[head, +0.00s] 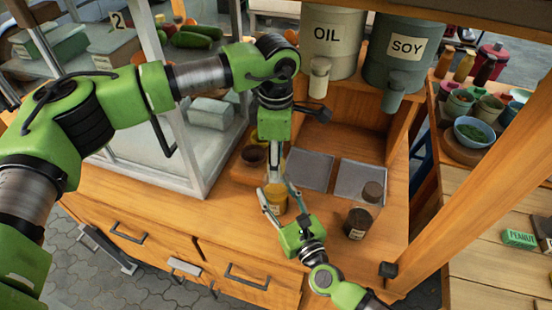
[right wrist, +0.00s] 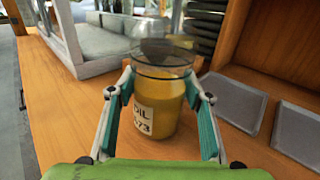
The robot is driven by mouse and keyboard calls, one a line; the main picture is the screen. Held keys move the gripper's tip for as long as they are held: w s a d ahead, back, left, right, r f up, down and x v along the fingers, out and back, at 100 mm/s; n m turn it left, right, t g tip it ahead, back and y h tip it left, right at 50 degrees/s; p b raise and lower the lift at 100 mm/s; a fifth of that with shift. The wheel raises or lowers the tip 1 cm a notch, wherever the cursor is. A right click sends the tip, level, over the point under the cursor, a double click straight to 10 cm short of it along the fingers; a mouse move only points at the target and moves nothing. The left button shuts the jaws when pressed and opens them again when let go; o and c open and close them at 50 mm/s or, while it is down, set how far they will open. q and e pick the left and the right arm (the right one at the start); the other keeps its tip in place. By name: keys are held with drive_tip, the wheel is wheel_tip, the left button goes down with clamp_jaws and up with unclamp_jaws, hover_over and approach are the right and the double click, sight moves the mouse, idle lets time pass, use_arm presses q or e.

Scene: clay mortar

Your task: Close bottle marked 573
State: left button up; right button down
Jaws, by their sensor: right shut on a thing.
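The oil bottle (head: 276,200) stands on the wooden counter. In the right wrist view the same bottle (right wrist: 158,115) is clear, upright, filled with yellow oil, with a label that reads OIL and partly 573. My right gripper (head: 281,207) has its fingers on either side of the bottle and is shut on it. My left gripper (head: 274,170) points down just above the bottle's top. Its fingertips are small and partly hidden in the head view. A brownish, blurred round shape (right wrist: 156,50) shows above or behind the bottle's rim; I cannot tell if it is the cap.
Two grey trays (head: 310,170) (head: 359,183) lie to the right. OIL (head: 327,40) and SOY (head: 408,50) dispensers hang above. A glass case (head: 185,160) stands left.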

use_arm(q)
drive_tip(key=shift+r, duration=2.3)
drive_tip(key=shift+c, duration=0.4)
drive_tip(key=n, duration=0.1)
drive_tip(key=r+n, duration=0.1)
drive_tip(key=n, duration=0.2)
drive_tip(key=shift+r+n, duration=0.25)
drive_tip(key=shift+n, duration=0.05)
wheel_tip(320, 180, up, 2)
drive_tip(key=n, duration=0.6)
drive_tip(key=shift+f, duration=0.1)
drive_tip(key=shift+f, duration=3.95)
drive_tip(key=shift+c, duration=0.3)
